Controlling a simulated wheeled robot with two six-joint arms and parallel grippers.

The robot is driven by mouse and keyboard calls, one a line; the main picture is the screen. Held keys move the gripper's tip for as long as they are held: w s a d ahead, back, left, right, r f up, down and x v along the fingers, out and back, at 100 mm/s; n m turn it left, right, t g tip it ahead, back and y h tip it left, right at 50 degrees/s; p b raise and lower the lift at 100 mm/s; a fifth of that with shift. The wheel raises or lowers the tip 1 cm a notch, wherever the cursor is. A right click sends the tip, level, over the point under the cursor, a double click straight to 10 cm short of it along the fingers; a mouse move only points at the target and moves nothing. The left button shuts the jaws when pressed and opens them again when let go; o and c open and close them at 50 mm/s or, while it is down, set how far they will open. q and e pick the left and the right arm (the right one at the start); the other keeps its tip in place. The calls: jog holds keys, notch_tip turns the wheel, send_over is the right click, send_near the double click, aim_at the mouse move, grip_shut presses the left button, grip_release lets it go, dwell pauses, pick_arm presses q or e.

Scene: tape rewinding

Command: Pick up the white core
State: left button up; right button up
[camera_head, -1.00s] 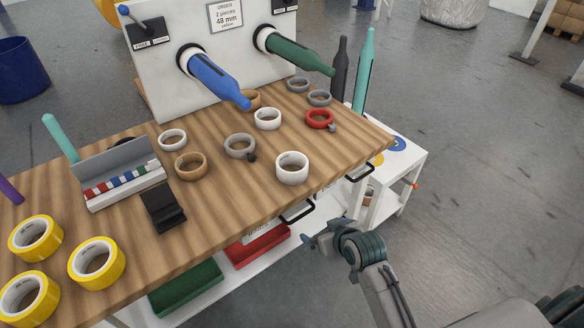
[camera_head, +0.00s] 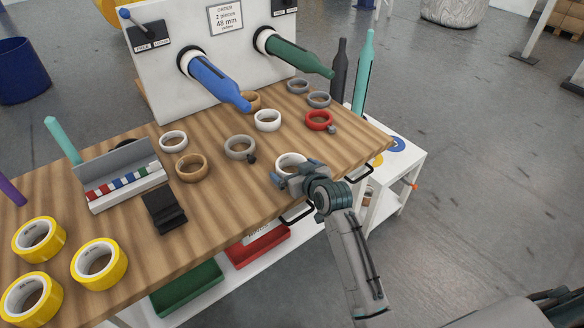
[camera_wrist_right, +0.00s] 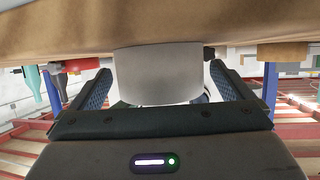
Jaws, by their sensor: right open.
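The nearest white core (camera_head: 289,159), a thick white ring, sits near the front edge of the wooden table. My right gripper (camera_head: 284,178) is at this core in the head view and hides its lower part. In the right wrist view the white core (camera_wrist_right: 158,75) stands between the two spread fingers of my right gripper (camera_wrist_right: 160,90), which is open. I cannot tell whether a finger touches it. Two other white cores, one at the table's middle (camera_head: 267,120) and one farther left (camera_head: 173,140), lie apart from the gripper. My left gripper is out of view.
Near the white core are a grey ring (camera_head: 240,147), a brown core (camera_head: 190,168) and a red ring (camera_head: 319,120). The blue spindle (camera_head: 212,80) and green spindle (camera_head: 296,54) jut over the table. A drawer handle (camera_head: 297,213) sits below the front edge.

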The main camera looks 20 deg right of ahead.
aim_at(289, 159)
jog(key=shift+x, duration=1.15)
jog(key=c, duration=0.9)
jog(key=shift+c, duration=0.2)
jog(key=shift+r, duration=0.1)
